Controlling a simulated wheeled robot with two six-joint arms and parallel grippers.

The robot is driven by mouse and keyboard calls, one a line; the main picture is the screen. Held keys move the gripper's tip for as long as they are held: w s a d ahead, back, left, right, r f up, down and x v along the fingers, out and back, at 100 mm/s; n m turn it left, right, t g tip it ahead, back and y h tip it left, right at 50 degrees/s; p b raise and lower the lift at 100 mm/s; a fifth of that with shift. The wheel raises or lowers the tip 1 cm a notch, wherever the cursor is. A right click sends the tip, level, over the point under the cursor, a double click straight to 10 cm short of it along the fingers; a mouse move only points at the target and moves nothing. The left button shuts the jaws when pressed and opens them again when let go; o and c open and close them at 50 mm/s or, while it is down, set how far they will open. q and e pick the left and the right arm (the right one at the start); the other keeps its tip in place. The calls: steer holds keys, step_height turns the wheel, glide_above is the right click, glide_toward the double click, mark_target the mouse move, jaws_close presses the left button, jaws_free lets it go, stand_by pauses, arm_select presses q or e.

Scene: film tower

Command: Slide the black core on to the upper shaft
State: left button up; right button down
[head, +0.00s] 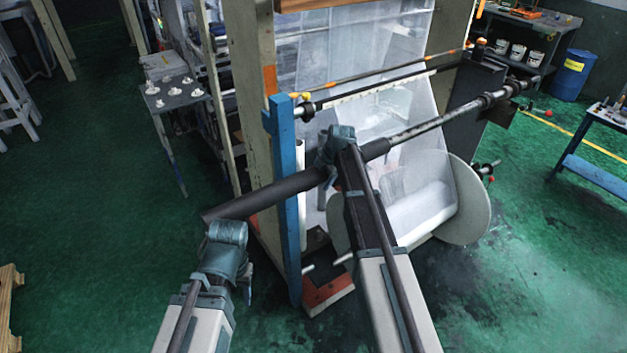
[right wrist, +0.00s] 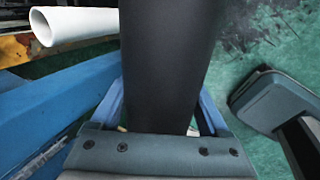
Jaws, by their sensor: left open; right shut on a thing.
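The black core (head: 265,197) is a long dark tube slanting up to the right in the head view. My right gripper (head: 332,165) is shut around it, right of its middle. In the right wrist view the core (right wrist: 168,60) runs between the blue fingers. The core's right end meets the upper shaft (head: 435,120), a grey metal bar, in one line. The shaft's near tip does not show, and I cannot tell how far it sits inside the core. My left gripper (head: 228,236) is open, close to the core's left end; contact is unclear.
Film and a large round disc (head: 472,205) are under the shaft. Collars (head: 497,96) sit at the shaft's far end.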

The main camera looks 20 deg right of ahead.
steer(key=shift+w+d, duration=0.3)
steer(key=shift+d, duration=0.7)
steer(key=shift+w+d, duration=0.35)
steer(key=shift+d, duration=0.6)
steer(key=shift+w+d, duration=0.3)
steer(key=shift+d, duration=0.7)
steer(key=shift+w+d, duration=0.95)
steer(key=shift+d, duration=1.9)
steer(key=shift+w+d, duration=0.9)
steer(key=shift+d, duration=1.95)
steer(key=shift+w+d, duration=0.95)
steer(key=shift+d, duration=1.9)
steer(key=shift+w, duration=0.1)
